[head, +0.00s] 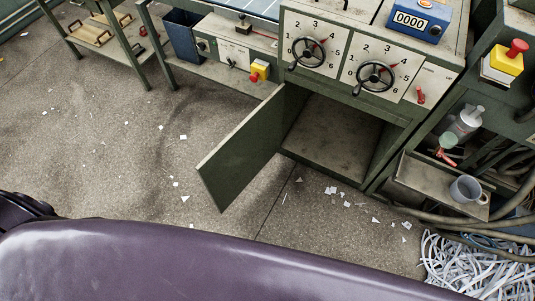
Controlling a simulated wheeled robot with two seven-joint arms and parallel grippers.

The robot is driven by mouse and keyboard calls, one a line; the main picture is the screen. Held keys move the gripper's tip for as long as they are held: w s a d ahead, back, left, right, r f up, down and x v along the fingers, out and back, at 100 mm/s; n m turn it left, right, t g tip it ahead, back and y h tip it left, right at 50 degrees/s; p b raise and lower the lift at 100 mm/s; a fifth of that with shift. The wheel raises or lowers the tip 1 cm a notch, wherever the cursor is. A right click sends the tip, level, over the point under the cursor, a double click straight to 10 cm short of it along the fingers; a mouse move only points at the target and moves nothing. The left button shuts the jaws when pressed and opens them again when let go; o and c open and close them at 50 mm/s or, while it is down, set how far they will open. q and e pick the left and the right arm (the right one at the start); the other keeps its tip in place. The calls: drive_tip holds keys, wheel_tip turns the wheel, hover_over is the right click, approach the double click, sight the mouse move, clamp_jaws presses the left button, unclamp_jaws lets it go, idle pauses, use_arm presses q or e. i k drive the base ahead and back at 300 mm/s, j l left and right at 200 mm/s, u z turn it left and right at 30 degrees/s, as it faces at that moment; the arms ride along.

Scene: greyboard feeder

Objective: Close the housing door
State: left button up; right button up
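The green housing door (252,150) stands wide open, swung outward to the left over the floor. It hangs on the left side of the opening of the machine housing (345,95), below the two handwheels. The compartment behind it (335,143) looks empty, with a bare grey floor. No gripper shows in the head view. A large purple surface of my own body fills the bottom of the picture, apart from the door.
Two handwheels (308,53) (375,76) sit on numbered dials above the opening. An open drawer (430,181) with a grey mug (467,190) juts out at right, above shredded paper (475,268). Paper scraps dot the floor. The floor left of the door is mostly clear.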

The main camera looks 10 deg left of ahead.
sight(230, 167)
drive_tip(key=j+z, duration=1.15)
drive_tip(key=j, duration=0.4)
drive_tip(key=k+j+z, duration=0.1)
drive_tip(key=j, duration=0.3)
drive_tip(key=k+j, duration=0.15)
drive_tip(key=j, duration=0.25)
drive_tip(key=j+z, duration=0.1)
drive_tip(key=j, duration=0.25)
drive_tip(key=k+j, duration=0.15)
drive_tip(key=j, duration=0.25)
drive_tip(key=k+j+z, duration=0.15)
drive_tip(key=j, duration=0.25)
